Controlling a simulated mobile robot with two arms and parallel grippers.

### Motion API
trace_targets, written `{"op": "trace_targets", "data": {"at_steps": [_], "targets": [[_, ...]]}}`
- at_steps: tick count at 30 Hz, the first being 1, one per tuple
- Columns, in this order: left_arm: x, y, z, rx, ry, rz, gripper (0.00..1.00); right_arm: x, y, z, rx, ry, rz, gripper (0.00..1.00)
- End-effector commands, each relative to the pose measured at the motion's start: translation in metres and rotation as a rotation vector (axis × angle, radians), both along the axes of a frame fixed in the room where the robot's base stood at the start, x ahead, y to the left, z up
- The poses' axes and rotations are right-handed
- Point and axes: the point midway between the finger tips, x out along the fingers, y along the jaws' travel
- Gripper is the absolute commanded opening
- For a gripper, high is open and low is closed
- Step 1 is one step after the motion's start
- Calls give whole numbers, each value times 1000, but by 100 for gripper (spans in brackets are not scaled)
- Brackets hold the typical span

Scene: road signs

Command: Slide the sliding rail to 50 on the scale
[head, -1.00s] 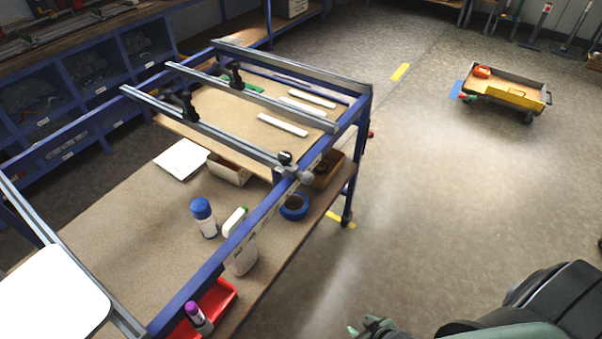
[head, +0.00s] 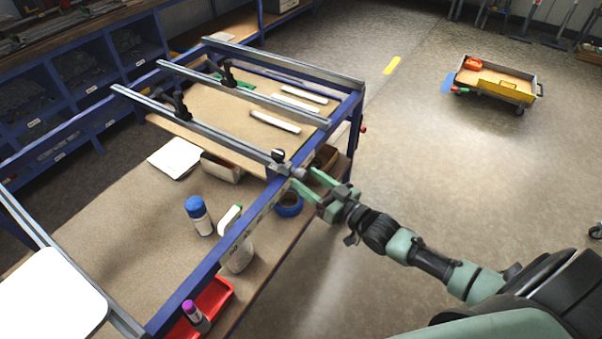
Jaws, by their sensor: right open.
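The sliding rail (head: 212,133) is a grey bar lying across the blue frame. A dark knob and a light round end piece (head: 297,173) sit at its near right end, on the frame's front right beam. The scale (head: 240,236) is a pale strip with dark marks along that blue beam; its numbers are too small to read. My right gripper (head: 311,181) is open, with its green fingers at the rail's end piece; I cannot tell whether they touch it. My left gripper is not in view.
A second grey bar (head: 270,105) lies farther back on the frame. Below the beam stand a blue-capped bottle (head: 198,217), a spray bottle (head: 238,253), blue tape (head: 289,204) and a red tray (head: 222,291). A cart (head: 497,82) stands on open floor at right.

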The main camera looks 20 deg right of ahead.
Motion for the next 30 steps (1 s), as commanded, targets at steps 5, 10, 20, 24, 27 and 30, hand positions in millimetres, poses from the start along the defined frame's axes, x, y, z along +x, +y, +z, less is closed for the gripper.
{"op": "trace_targets", "data": {"at_steps": [5, 10, 20, 24, 27, 30], "targets": [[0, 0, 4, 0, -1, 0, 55, 21, 7, 1, 0, -1, -1, 53], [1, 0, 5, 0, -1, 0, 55, 27, 10, 0, 0, 1, 0, 53], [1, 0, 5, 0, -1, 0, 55, 27, 10, -1, 0, 1, -1, 26], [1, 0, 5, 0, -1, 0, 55, 27, 10, -1, -1, 2, -1, 0], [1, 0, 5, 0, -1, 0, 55, 27, 10, -1, -1, 2, -2, 0], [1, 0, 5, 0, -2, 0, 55, 27, 10, -1, 0, 2, -2, 0]]}}
